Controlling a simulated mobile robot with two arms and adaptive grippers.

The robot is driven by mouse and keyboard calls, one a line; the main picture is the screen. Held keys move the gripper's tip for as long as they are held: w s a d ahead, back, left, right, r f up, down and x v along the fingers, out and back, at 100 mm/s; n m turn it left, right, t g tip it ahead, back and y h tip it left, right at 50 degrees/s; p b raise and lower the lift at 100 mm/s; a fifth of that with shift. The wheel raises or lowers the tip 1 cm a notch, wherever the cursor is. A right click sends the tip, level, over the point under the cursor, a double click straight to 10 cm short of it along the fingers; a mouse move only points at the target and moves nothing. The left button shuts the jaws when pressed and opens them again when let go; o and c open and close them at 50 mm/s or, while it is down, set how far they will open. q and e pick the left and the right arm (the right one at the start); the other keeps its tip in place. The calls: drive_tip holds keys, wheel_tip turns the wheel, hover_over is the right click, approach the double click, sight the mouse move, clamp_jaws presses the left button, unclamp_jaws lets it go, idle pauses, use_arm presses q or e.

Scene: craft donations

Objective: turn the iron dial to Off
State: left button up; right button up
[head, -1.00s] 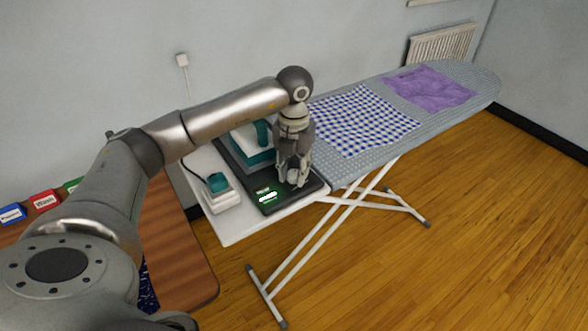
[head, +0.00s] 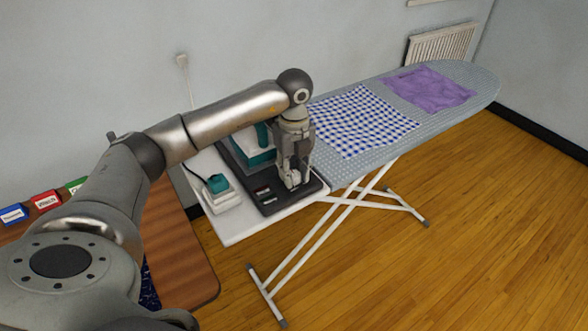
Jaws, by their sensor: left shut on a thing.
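The teal and white iron (head: 257,155) stands on a black base (head: 316,186) at the near left end of the ironing board. My left gripper (head: 292,183) points down at the front part of this base, right of its small displays (head: 264,192). Its fingers are shut on the dial, which they hide almost fully, so its pointer cannot be read. The displays are dark. My right gripper is not in view.
A white box with a teal top (head: 220,194) stands left of the base. A checked cloth (head: 362,122) and a purple cloth (head: 430,86) lie on the ironing board (head: 405,137). A wooden table (head: 185,255) with coloured labelled blocks is at the left.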

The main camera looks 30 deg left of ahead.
sight(294, 174)
use_arm(q)
drive_tip(key=shift+w+n, duration=0.1)
drive_tip(key=shift+n, duration=0.6)
drive_tip(key=o, duration=1)
drive_tip(key=shift+o, duration=0.2)
drive_tip(key=shift+r, duration=0.1)
wheel_tip(294, 174, up, 12)
